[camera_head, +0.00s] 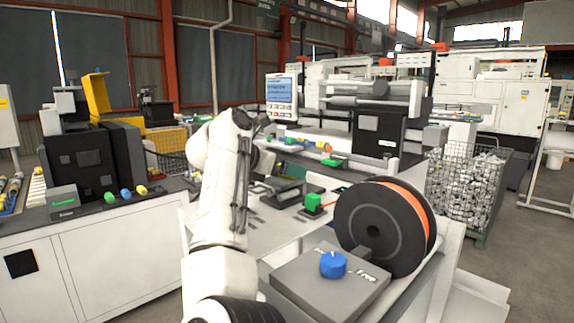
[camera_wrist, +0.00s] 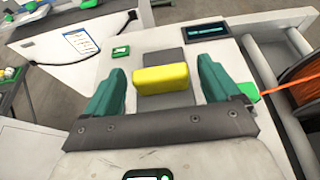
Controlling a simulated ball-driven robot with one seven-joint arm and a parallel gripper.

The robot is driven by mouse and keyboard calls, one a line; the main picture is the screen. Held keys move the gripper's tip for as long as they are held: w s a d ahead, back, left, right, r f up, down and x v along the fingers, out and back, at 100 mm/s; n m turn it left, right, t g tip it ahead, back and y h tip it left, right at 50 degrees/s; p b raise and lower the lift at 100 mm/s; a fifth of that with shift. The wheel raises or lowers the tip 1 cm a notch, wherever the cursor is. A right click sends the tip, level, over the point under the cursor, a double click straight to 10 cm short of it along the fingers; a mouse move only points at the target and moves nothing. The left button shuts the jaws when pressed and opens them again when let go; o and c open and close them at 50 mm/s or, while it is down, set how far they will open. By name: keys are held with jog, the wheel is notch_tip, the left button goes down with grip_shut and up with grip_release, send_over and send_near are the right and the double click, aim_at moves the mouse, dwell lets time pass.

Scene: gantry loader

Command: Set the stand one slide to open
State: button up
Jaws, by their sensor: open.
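In the wrist view, my gripper (camera_wrist: 163,68) is open, with one teal finger at each side. A yellow block (camera_wrist: 160,80), which looks like a slide handle, shows between the fingers, with a gap on each side. Whether it lies level with the fingertips or beyond them I cannot tell. A grey strip (camera_wrist: 163,56) runs on the pale top behind the block. No label naming stand one is readable. In the head view my white arm reaches over the bench, and my gripper cannot be made out behind it.
An orange-filament spool (camera_head: 372,228) stands right of my arm, behind a blue knob (camera_head: 333,264) on a grey box. A small display (camera_wrist: 208,32) and a green-topped piece (camera_wrist: 121,52) lie beyond the fingers.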

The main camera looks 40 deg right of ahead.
jog(key=shift+d+f, duration=0.3)
jog(key=shift+d, duration=0.3)
jog(key=shift+c, duration=0.3)
